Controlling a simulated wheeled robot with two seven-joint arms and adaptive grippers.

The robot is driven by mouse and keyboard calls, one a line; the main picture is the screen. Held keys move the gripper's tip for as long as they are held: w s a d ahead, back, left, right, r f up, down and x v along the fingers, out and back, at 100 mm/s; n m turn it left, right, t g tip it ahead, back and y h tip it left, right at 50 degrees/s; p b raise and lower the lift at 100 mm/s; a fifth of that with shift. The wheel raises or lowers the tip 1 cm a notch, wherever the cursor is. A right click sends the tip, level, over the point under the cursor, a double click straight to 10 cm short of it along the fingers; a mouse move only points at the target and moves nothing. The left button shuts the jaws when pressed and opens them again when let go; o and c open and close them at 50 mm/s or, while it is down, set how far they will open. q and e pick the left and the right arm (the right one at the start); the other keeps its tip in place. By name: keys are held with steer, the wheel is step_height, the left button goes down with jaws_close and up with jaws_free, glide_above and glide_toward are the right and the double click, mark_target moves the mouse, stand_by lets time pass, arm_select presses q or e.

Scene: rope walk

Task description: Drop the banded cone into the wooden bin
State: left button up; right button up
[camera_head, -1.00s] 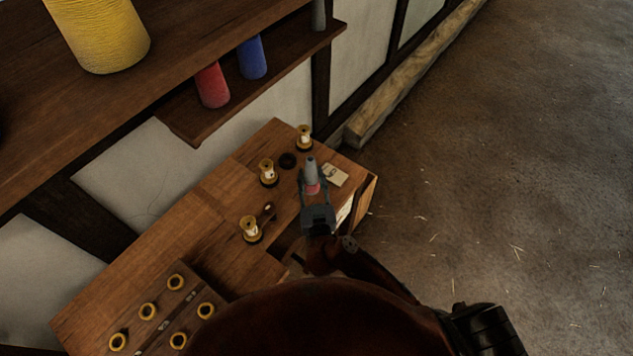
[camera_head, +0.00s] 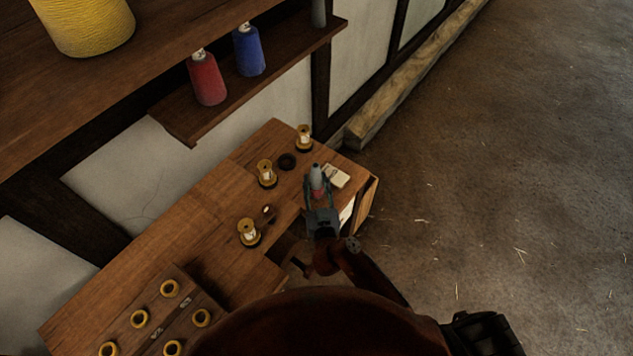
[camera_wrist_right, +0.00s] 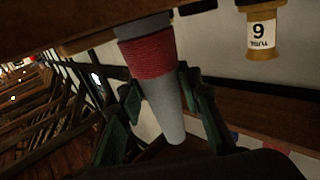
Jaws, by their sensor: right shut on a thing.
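The banded cone (camera_head: 317,178) is grey with a red band and stands over the right end of the wooden workbench. My right gripper (camera_head: 321,197) is shut on it. In the right wrist view the cone (camera_wrist_right: 164,105) sits between the two green-padded fingers of the gripper (camera_wrist_right: 160,92), with its red band near its wide end. I cannot tell from these views whether the cone touches the bench. I cannot make out the wooden bin for certain. My left gripper is not in view.
Several yellow spools, one of them at the back (camera_head: 304,138), stand on the workbench (camera_head: 215,215) near a dark ring (camera_head: 287,161) and a pale card (camera_head: 336,176). A spool rack (camera_head: 187,300) is at lower left. A shelf above holds red (camera_head: 207,80) and blue (camera_head: 249,52) cones.

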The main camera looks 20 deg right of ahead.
steer(key=o, duration=1)
steer(key=shift+f, duration=0.1)
